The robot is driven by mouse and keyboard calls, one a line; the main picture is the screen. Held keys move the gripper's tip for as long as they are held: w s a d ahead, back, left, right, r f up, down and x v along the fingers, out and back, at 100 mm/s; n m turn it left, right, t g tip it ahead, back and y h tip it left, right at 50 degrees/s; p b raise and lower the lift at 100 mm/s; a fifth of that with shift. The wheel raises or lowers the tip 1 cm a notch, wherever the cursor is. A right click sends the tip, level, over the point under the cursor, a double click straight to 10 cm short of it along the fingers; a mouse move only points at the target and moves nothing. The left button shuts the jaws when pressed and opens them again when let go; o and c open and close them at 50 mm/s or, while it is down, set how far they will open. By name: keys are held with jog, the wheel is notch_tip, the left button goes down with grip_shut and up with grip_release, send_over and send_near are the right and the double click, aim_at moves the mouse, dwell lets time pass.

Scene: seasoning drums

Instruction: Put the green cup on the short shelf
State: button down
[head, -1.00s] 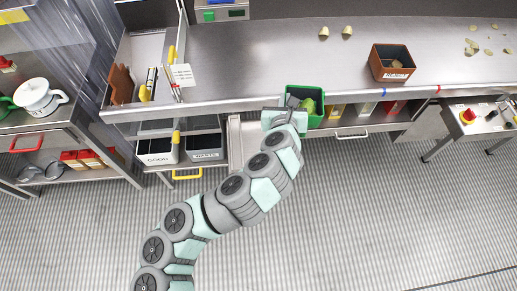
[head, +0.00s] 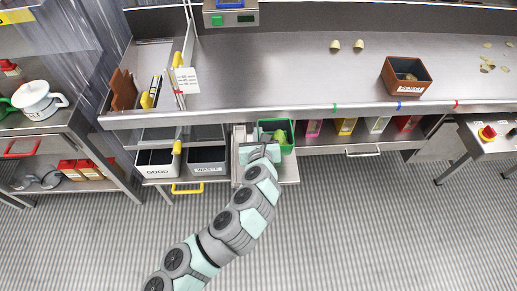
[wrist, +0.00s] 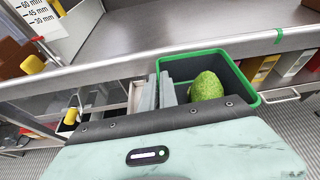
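The green cup (head: 287,149) is a square dark container with a green rim. It has a lumpy green thing (head: 283,131) in it, which also shows in the wrist view (wrist: 207,87). My gripper (wrist: 160,93) is at the cup's left wall, one finger outside and one inside, and looks shut on that wall. The cup is upright in front of the counter's edge. A short pale metal shelf (head: 290,172) sticks out below it. I cannot tell whether the cup touches that shelf.
The long metal counter (head: 290,75) runs behind the cup, with a brown box (head: 407,92) on it. Grey bins (head: 207,156) stand left of the cup. Several colored containers (head: 346,127) stand under the counter to the right. The floor in front is clear.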

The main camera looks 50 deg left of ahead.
jog(key=shift+f+b, duration=0.8)
jog(key=shift+f, duration=2.3)
jog(key=shift+f, duration=0.2)
jog(key=c, duration=1.6)
grip_release()
jog(key=shift+c, duration=0.2)
jog(key=shift+s+d+r, duration=0.1)
jog(key=shift+d+r, duration=0.05)
jog(key=shift+r, duration=0.2)
jog(key=p+v, duration=0.3)
jog(key=v, duration=0.8)
jog(key=shift+s+d, duration=0.2)
jog(key=shift+s, duration=0.05)
